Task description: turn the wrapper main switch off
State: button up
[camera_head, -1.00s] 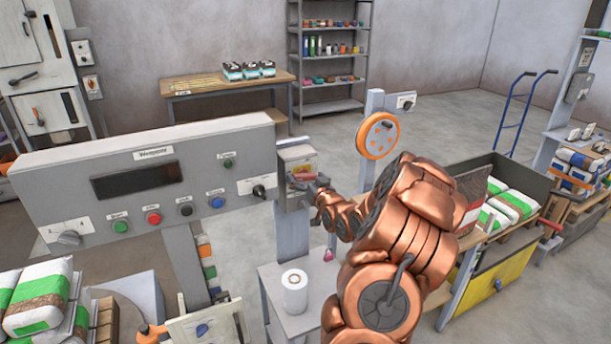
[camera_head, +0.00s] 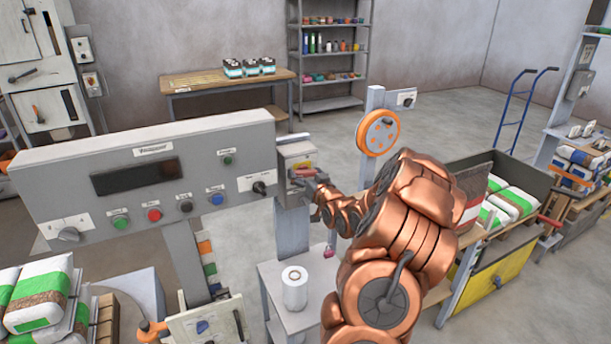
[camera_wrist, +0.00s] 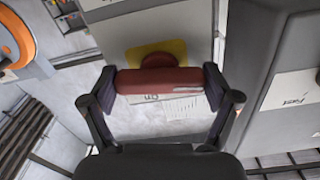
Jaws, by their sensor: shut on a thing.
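The wrapper main switch has a red bar handle (camera_wrist: 160,80) on a yellow plate (camera_wrist: 132,54), on the front of a grey box. In the head view the grey switch box (camera_head: 297,150) sits on a post at the right end of the control panel, with the red handle (camera_head: 303,171) low on its front. My gripper (camera_wrist: 160,88) is shut on the handle, one finger at each end of the bar. The bar lies level across the wrist view. A white label beside it shows upside-down lettering, partly hidden by the bar. My gripper (camera_head: 306,180) partly covers the switch in the head view.
The control panel (camera_head: 60,180) with buttons and a black knob (camera_head: 260,187) stands close left of the switch. An orange wheel (camera_head: 378,133) stands behind my arm. A small table (camera_head: 268,275) with a white roll (camera_head: 294,290) is below. Open floor lies behind.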

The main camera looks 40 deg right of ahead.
jog(key=shift+f+n+b, duration=0.25)
jog(key=shift+n+b, duration=0.45)
jog(key=shift+b, duration=1.5)
jog(key=shift+r+n+b, duration=0.25)
jog(key=shift+n+b, duration=0.15)
jog(key=shift+b, duration=0.3)
jog(key=o, duration=0.9)
jog(key=v, duration=1.2)
